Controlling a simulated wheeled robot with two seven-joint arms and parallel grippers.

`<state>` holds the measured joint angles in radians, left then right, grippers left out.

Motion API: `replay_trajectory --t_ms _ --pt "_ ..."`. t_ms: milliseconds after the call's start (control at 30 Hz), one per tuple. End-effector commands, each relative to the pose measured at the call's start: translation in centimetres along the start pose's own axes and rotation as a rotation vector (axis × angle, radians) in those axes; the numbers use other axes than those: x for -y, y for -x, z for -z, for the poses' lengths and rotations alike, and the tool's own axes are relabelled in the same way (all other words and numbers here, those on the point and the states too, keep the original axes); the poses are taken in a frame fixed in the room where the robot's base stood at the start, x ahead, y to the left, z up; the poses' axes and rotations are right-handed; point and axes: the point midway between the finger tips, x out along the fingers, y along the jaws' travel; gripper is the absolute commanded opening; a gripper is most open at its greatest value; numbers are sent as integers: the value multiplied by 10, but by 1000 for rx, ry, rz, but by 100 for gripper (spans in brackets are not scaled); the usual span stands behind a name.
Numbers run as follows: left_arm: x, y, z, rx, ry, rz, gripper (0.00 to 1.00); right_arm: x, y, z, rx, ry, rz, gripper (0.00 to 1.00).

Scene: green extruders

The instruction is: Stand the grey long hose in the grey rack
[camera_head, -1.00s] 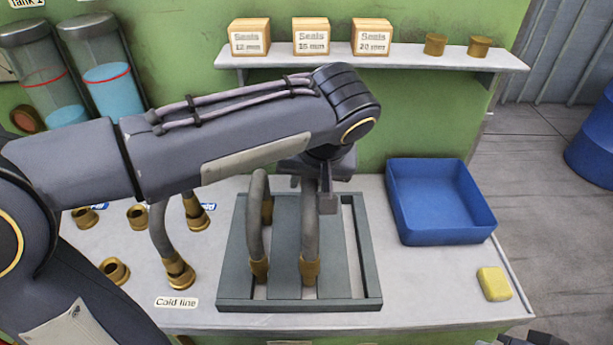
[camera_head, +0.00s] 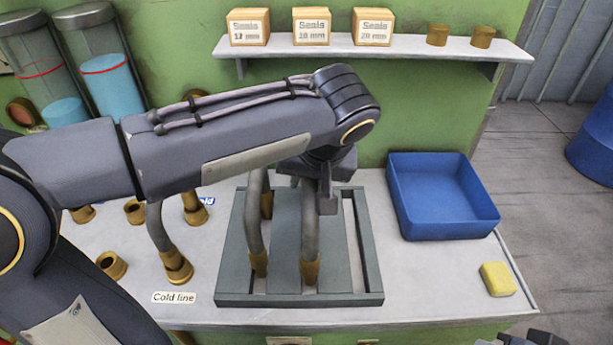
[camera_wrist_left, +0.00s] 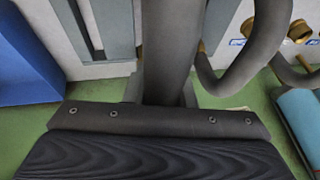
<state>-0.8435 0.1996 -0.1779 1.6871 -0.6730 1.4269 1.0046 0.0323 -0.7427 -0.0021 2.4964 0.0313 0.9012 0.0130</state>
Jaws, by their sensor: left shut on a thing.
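The grey rack (camera_head: 373,298) is a slatted frame lying on the bench in the head view. My left gripper (camera_head: 326,196) is above its middle, shut on a grey hose (camera_head: 310,233) with a brass fitting at its lower end. The held hose is about upright over the rack; I cannot tell whether its fitting rests in a slot. It fills the middle of the left wrist view (camera_wrist_left: 172,45). A second, bent grey hose (camera_head: 254,215) with brass ends stands at the rack's left and also shows in the wrist view (camera_wrist_left: 245,65). My gripper hides the held hose's top.
A blue bin (camera_head: 440,225) stands right of the rack, with a yellow block (camera_head: 497,279) in front of it. Left are a hose on the cold line (camera_head: 157,227) and several brass fittings, partly behind my arm. A shelf (camera_head: 400,53) with boxes runs behind.

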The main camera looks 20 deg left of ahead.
Motion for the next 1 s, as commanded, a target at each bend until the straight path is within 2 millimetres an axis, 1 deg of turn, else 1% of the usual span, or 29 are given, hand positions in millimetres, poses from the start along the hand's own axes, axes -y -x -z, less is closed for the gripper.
replay_trajectory --t_ms 1000 --pt "-4 -19 -8 -2 0 -1 0 -7 -14 -7 0 0 0 0"
